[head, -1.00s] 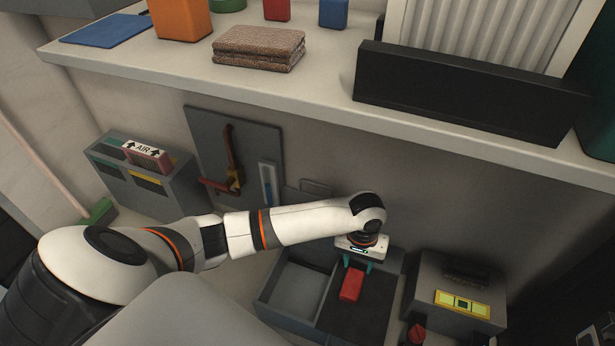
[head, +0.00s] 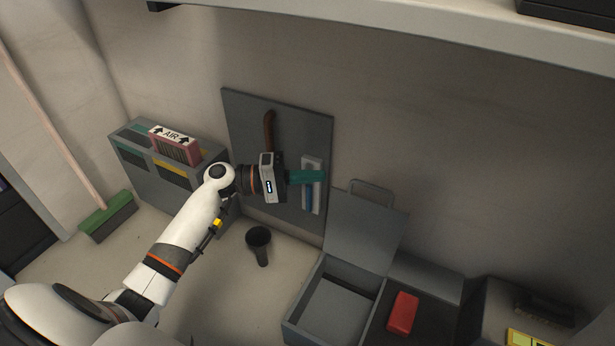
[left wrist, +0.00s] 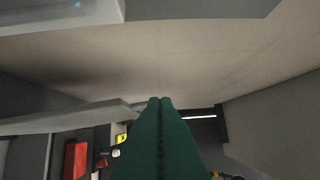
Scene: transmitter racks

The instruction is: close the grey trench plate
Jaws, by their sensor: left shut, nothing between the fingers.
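The grey trench plate (head: 362,232) stands raised like an open lid at the back of a grey open box (head: 335,302), with a handle (head: 372,190) at its top edge. In the left wrist view a grey plate (left wrist: 70,121) shows nearly edge-on, left of the fingertips. My left gripper (head: 322,176) is shut and empty, its teal fingers pointing right, up and left of the plate in the head view. Its shut fingers (left wrist: 160,101) also fill the lower middle of the left wrist view. My right gripper is not in view.
A red block (head: 402,313) lies on the dark section right of the opening. A wall panel (head: 238,110) is behind my left gripper. A dark cup-like object (head: 259,240) is left of the box. A grey unit with an AIR-labelled module (head: 175,145) stands left. A shelf (head: 400,35) overhangs above.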

